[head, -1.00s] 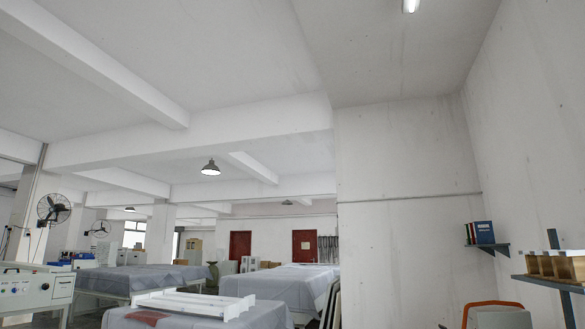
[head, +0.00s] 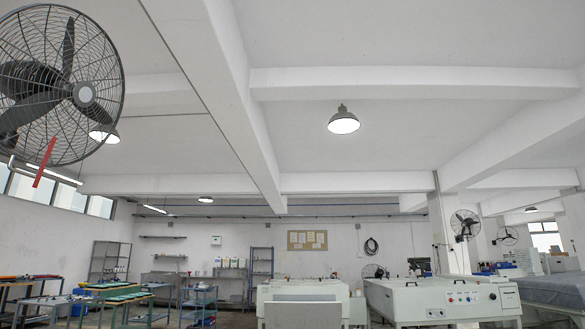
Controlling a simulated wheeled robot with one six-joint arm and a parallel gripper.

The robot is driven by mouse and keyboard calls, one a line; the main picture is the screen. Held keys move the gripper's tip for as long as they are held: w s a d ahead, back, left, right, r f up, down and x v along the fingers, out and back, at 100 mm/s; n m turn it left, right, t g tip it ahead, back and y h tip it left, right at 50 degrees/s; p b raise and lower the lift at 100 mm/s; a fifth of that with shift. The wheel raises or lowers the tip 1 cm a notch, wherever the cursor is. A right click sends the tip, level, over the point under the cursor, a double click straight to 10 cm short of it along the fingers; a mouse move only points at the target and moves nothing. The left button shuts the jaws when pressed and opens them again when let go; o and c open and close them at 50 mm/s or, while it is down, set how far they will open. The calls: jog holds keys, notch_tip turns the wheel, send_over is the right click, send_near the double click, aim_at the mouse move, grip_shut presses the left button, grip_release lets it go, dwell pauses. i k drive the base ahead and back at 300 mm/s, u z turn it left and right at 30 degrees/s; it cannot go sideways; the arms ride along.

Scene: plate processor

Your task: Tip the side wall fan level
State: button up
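A large black wall fan (head: 58,85) with a round wire cage and a grey hub hangs close by at the upper left of the head view. Its left edge is cut off by the frame, and its mount is not clearly visible. A red strip (head: 42,165) hangs at its lower cage. The cage is seen at an angle; I cannot tell its exact tilt. Two smaller fans, one on a column (head: 464,224) and one behind it (head: 508,236), show farther off at right. Which fan is the side wall one is not marked. My gripper is out of view.
White machines (head: 440,298) stand at the lower right, one with a button panel. Work tables (head: 115,295) and shelving (head: 110,262) fill the lower left. A hanging lamp (head: 343,122) is at upper centre. Floor room is hard to judge, as the view looks upward.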

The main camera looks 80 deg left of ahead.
aim_at(35, 88)
jog(key=u, duration=4.05)
jog(key=i, duration=1.2)
jog(key=z, duration=0.25)
